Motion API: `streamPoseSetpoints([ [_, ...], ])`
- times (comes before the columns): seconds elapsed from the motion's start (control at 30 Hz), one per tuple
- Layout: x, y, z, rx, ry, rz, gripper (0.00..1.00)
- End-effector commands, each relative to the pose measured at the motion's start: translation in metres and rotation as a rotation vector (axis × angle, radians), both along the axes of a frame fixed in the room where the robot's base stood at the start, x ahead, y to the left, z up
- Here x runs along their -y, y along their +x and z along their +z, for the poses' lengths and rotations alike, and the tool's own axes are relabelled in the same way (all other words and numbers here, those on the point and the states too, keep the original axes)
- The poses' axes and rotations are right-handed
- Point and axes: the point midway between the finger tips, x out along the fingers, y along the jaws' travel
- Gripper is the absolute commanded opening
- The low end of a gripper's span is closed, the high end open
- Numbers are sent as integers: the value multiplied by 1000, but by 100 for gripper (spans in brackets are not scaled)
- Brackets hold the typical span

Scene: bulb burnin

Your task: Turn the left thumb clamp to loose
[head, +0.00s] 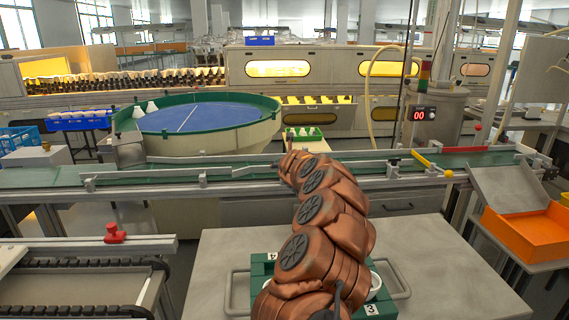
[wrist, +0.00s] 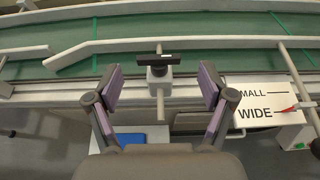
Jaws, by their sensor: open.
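A thumb clamp (wrist: 155,59) with a black crossbar handle sits on a grey block at the near edge of the conveyor in the wrist view. Its bar lies crosswise, left to right. A thin rod runs from the block toward me. My gripper (wrist: 160,88) is open and empty, with one finger on each side of the block and rod, apart from both. Whether this is the left clamp I cannot tell from this view alone. In the head view my arm covers the gripper and the rail part in front of it.
A guide rail (wrist: 190,43) runs along the green conveyor (wrist: 230,27). A white plate (wrist: 257,112) reading WIDE, with a red pointer, is right of my gripper. In the head view, a blue round table (head: 200,117) stands behind the conveyor and an orange bin (head: 530,236) stands right.

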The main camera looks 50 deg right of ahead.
Motion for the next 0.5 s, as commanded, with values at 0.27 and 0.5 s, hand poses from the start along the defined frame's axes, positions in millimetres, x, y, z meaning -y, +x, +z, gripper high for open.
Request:
streamPoseSetpoints([
  [0.27, 10, 13, -7, -6, -2, 0, 81],
  [0.5, 19, 23, -12, -5, -3, 2, 81],
])
